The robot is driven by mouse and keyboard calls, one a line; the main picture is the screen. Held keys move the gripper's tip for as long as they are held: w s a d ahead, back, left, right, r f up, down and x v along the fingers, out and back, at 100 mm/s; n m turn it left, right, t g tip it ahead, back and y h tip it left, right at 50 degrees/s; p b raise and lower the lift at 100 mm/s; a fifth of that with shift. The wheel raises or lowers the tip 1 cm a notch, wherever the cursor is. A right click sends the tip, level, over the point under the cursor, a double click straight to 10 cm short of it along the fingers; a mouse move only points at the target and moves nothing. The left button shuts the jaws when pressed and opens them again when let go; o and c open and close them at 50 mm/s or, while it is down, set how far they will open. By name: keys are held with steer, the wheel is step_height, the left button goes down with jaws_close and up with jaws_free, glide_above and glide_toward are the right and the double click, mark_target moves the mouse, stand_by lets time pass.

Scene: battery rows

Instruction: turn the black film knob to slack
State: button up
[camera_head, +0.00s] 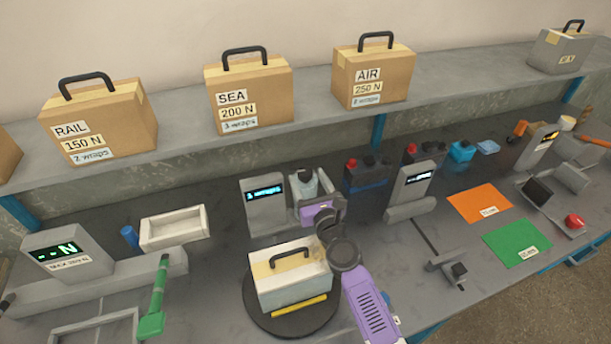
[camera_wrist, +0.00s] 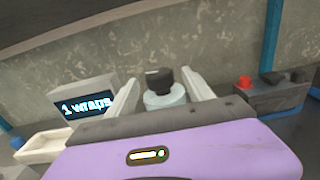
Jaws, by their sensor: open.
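The black film knob (camera_wrist: 158,78) stands upright on top of a pale, translucent round body (camera_wrist: 164,99) in the wrist view. My gripper (camera_wrist: 163,83) is open, with one pale finger to the left of the knob and one to the right. Gaps show on both sides, and the knob looks apart from the fingers. Any mark on the knob is too small to read. In the head view, my purple gripper hides part of the pale body (camera_head: 303,184). A grey display unit (camera_head: 263,215) stands to its left, reading "1 wraps" in the wrist view.
An open box with a black handle (camera_head: 262,290) sits on a dark turntable (camera_head: 252,312) in front. Dark batteries with red caps (camera_head: 366,175) and another display unit (camera_head: 409,190) stand to the right. Labelled cartons (camera_head: 246,95) line the shelf above.

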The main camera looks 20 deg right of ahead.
steer(key=shift+w+b, duration=0.3)
steer(key=shift+w, duration=0.95)
steer(key=shift+c, duration=0.4)
jaws_close()
steer(key=shift+f+y+b, duration=0.1)
steer(key=shift+y+b, duration=0.2)
steer(key=shift+y, duration=0.1)
